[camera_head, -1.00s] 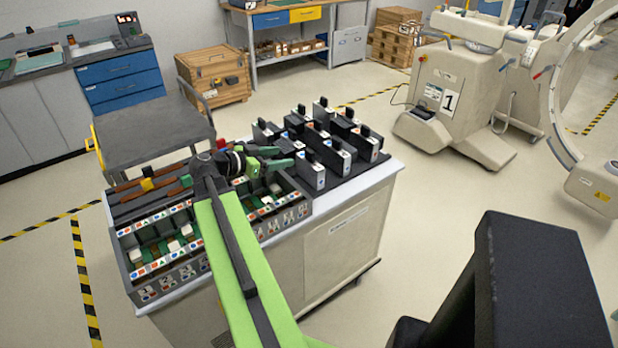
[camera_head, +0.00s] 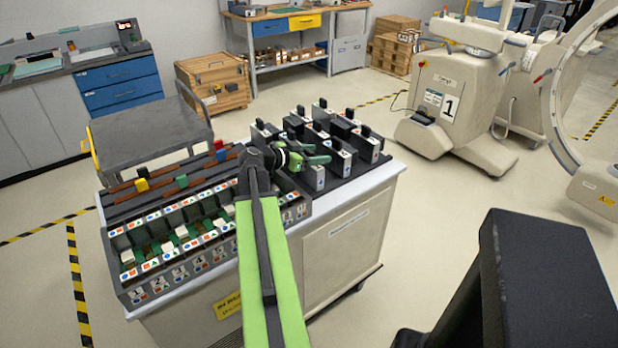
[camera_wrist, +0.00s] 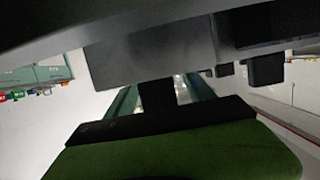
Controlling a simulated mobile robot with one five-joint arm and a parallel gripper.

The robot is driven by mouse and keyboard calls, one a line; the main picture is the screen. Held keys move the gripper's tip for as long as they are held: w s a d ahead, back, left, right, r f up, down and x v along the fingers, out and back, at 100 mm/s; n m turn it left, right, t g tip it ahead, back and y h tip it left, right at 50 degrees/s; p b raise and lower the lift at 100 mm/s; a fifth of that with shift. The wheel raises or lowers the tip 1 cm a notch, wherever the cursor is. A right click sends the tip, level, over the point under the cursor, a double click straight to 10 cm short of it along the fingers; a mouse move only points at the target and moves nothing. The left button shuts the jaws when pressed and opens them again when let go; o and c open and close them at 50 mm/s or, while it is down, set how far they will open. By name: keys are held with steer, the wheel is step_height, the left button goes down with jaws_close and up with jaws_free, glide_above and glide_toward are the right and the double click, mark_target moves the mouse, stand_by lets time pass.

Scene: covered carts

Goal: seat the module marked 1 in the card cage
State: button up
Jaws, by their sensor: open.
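The card cage (camera_head: 128,280) stands on the left of the cart, with open slots and rows of coloured symbol labels. Several dark upright modules (camera_head: 341,163) with pale front labels and black top handles stand on the black deck to its right. Their marks are too small to read, so I cannot tell which is module 1. My gripper (camera_head: 316,160) is open over the left part of the module group. In the wrist view, a dark handle-like block (camera_wrist: 157,97) shows between my gripper's teal fingers (camera_wrist: 161,93); contact cannot be told.
Red, blue, green and yellow small blocks sit on brown rails behind the cage, such as the yellow one (camera_head: 142,185). A grey trolley (camera_head: 150,135) stands behind left.

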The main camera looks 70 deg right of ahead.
jaws_close()
stand_by(0.4)
stand_by(1.0)
